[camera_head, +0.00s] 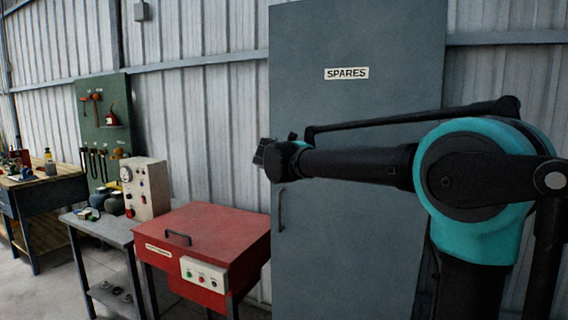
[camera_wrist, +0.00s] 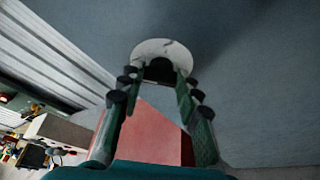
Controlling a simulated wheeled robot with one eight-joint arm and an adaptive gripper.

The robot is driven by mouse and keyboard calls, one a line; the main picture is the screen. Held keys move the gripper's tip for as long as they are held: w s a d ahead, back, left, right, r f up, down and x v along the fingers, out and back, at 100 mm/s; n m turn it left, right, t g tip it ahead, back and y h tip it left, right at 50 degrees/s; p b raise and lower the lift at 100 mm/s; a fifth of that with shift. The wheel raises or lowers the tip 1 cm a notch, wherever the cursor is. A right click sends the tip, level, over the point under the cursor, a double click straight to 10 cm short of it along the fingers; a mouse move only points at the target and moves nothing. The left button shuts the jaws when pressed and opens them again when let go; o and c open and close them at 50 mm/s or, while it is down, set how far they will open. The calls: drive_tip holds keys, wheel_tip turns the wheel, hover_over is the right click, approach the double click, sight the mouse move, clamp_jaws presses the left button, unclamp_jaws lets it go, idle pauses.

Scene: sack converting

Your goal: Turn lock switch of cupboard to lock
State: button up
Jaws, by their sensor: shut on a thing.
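The tall grey cupboard (camera_head: 340,120) with a SPARES label (camera_head: 346,73) stands at centre right in the head view. Its door fills the upper right of the wrist view (camera_wrist: 260,90). There the lock switch is a dark knob (camera_wrist: 159,70) on a pale round plate (camera_wrist: 166,48). My gripper (camera_wrist: 158,80) has its green fingers on both sides of the knob, shut on it. In the head view my gripper (camera_head: 270,158) is at the cupboard's left edge, above the door handle (camera_head: 281,209), and the switch is hidden there. Any markings on the plate are too small to read.
A red lidded machine (camera_head: 215,235) stands just left of the cupboard, below my gripper. Further left are a cream control box (camera_head: 146,188) on a grey table (camera_head: 100,228), a green tool board (camera_head: 106,130) and a workbench (camera_head: 45,190). Floor is clear in the front left.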

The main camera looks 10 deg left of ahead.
drive_tip(key=o, duration=1.2)
drive_tip(key=shift+c, duration=0.2)
drive_tip(key=v, duration=1.2)
drive_tip(key=s+d+f+m+g+h, duration=0.1)
drive_tip(key=s+d+f+m+g, duration=0.25)
drive_tip(key=d+f+m, duration=0.65)
drive_tip(key=s+d+f+m+g+h, duration=0.1)
drive_tip(key=s+d+f+m+g, duration=0.25)
drive_tip(key=d+f, duration=1.2)
drive_tip(key=s+d+f+m+g+y, duration=0.3)
drive_tip(key=s+f+m, duration=0.9)
drive_tip(key=s+f, duration=0.7)
drive_tip(key=shift+s+d+f+g, duration=0.3)
drive_tip(key=shift+d+f, duration=0.2)
drive_tip(key=shift+f, duration=0.1)
